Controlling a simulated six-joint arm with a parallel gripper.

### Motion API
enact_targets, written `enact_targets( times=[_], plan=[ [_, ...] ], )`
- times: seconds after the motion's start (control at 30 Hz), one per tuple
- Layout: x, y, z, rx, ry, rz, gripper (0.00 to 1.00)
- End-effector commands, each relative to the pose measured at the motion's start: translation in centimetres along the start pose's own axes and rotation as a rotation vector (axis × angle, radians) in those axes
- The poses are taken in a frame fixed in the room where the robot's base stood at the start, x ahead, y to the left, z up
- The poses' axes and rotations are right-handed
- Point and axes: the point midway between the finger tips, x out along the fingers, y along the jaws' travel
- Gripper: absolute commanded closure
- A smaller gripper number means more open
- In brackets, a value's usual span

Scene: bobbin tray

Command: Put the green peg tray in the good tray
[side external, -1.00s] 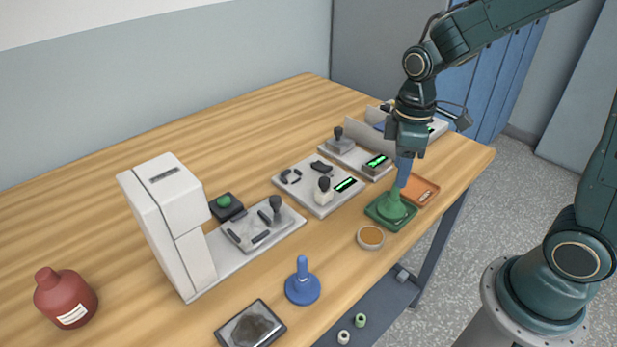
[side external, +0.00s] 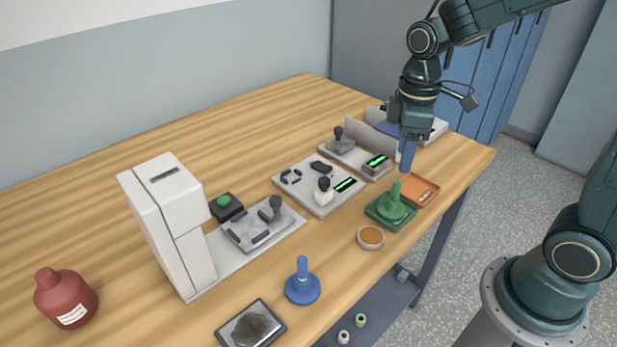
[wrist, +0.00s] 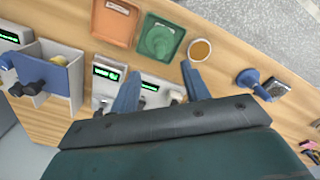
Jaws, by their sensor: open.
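The green peg tray (side external: 394,206), a round green base with an upright peg, stands inside a square green tray (side external: 376,217) near the table's front edge. Both also show at the top of the wrist view, the peg tray (wrist: 158,42) within the rim of the green tray (wrist: 150,20). I see no label that I can read on the tray. My gripper (side external: 406,170) is above and slightly behind the peg, clear of its top. In the wrist view its two blue fingers (wrist: 160,82) are apart with nothing between them.
An orange tray (side external: 432,186) adjoins the green one. A small round dish (side external: 370,238) and a blue peg piece (side external: 302,286) stand toward the front. Grey fixtures with green displays (side external: 345,185) stand behind. A white machine (side external: 165,220) is at left. The table's back left is clear.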

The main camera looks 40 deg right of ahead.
Motion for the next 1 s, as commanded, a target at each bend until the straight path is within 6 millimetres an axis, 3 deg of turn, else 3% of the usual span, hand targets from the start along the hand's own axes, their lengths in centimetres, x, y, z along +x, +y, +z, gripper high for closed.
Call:
enact_targets(
  times=[0.37, 0.7, 1.0],
  plan=[
    [-2.7, -1.4, 1.3, 0.099, 0.069, 0.050, 0.54],
    [-6.8, -4.5, 4.5, 0.319, 0.230, 0.123, 0.54],
    [-8.8, -7.2, 7.6, 0.509, 0.387, 0.153, 0.54]
  ],
)
